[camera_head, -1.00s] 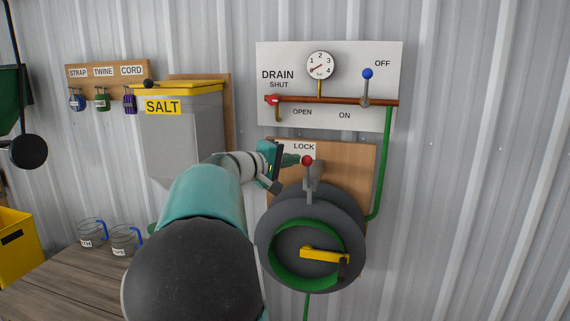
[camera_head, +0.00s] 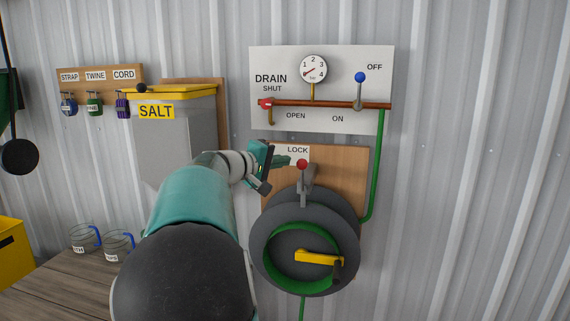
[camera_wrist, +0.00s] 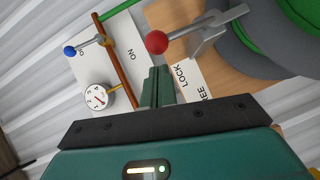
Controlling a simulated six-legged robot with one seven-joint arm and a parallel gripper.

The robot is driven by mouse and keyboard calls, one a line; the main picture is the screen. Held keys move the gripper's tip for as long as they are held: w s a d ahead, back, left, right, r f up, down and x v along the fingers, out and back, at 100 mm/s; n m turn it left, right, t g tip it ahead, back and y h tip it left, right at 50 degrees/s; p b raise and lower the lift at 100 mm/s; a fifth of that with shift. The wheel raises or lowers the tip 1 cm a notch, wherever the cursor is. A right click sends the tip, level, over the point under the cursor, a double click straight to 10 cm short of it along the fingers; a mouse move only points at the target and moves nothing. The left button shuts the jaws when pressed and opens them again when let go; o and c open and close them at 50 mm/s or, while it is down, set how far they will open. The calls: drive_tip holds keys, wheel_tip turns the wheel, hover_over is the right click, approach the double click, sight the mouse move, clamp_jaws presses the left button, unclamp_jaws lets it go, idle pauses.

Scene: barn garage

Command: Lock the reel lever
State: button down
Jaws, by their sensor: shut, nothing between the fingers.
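The reel lever has a red knob (camera_head: 302,164) on a grey shaft, and it stands upright above the grey and green hose reel (camera_head: 262,250). A LOCK label (camera_head: 298,150) is on the wooden board behind the knob. My gripper (camera_head: 287,161) is shut and empty, just left of the knob in the head view. In the wrist view the closed green fingers (camera_wrist: 157,86) point toward the red knob (camera_wrist: 156,41), with a small gap in the picture; contact cannot be told. A second label line there, ending in "REE" (camera_wrist: 204,92), is partly hidden.
Above the reel is a drain panel (camera_head: 350,58) with a gauge (camera_head: 313,69), a blue-knobbed lever (camera_head: 360,78) and a red tap (camera_head: 266,103). A green pipe (camera_head: 381,165) runs down at right. A salt bin (camera_head: 172,140) hangs at left, above a wooden bench (camera_head: 70,285).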

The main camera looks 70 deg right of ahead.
drive_tip(key=w+v, duration=0.1)
drive_tip(key=v, duration=1)
drive_tip(key=shift+w, duration=0.5)
drive_tip(key=shift+w+f, duration=0.1)
drive_tip(key=w+a+f+n+t+y, duration=0.1)
drive_tip(key=a+f+n+t+y, duration=0.15)
drive_tip(key=a+f, duration=0.6)
drive_tip(key=w+a+f+n+t+y, duration=0.1)
drive_tip(key=a+f+t+y, duration=0.25)
drive_tip(key=a, duration=0.95)
drive_tip(key=w+a+f+n+t+y, duration=0.15)
drive_tip(key=a+f+t+y, duration=0.3)
drive_tip(key=a, duration=0.55)
drive_tip(key=s+a+f+n+t+y, duration=0.1)
drive_tip(key=s+a+f+y, duration=0.1)
drive_tip(key=a, duration=0.6)
drive_tip(key=s+a+f+n+y, duration=0.1)
drive_tip(key=s+a+f+y, duration=0.1)
drive_tip(key=a, duration=0.6)
drive_tip(key=shift+s+a+f+t, duration=0.3)
drive_tip(key=shift+s+f, duration=0.2)
drive_tip(key=shift+f, duration=0.2)
drive_tip(key=shift+d+y, duration=0.25)
